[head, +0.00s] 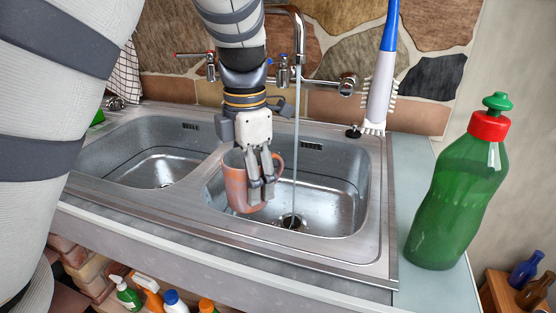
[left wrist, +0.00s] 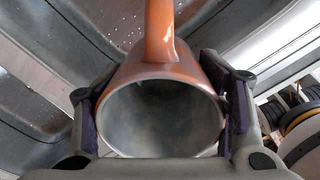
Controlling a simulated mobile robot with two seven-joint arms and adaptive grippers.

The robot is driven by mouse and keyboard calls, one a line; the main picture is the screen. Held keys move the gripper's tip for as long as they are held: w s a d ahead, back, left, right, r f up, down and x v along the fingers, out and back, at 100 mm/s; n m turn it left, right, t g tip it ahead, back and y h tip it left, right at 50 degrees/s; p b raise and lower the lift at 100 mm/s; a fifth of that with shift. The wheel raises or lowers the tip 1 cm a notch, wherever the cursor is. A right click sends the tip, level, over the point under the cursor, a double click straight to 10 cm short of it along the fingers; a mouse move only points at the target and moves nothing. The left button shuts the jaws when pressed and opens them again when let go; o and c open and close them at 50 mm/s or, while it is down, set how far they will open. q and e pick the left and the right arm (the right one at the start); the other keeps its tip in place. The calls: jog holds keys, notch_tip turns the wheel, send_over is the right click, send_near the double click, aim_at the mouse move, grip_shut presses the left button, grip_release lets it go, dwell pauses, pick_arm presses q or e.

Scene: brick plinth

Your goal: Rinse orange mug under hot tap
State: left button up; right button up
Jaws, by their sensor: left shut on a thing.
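The orange mug (head: 237,183) is held in my left gripper (head: 262,190), over the right sink basin near the divider. My left gripper is shut on the mug, and its fingers cover part of the mug's front. In the left wrist view the mug (left wrist: 163,70) sits between both fingers, with its grey inside and its orange handle showing. The tap (head: 298,40) runs a thin stream of water (head: 296,140) into the right basin. The stream falls just right of the mug, apart from it in the head view. My right gripper is not in view.
The left basin (head: 150,168) is empty. A green bottle with a red collar (head: 455,190) stands on the counter at the right. A blue-handled brush (head: 382,85) is upright behind the sink. Several bottles (head: 172,300) stand below the counter's front edge.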

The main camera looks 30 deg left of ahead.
pick_arm(q)
jog(key=s+r, duration=0.4)
jog(key=s, duration=0.1)
jog(key=shift+r, duration=0.15)
dwell(0.4)
jog(key=shift+r, duration=0.1)
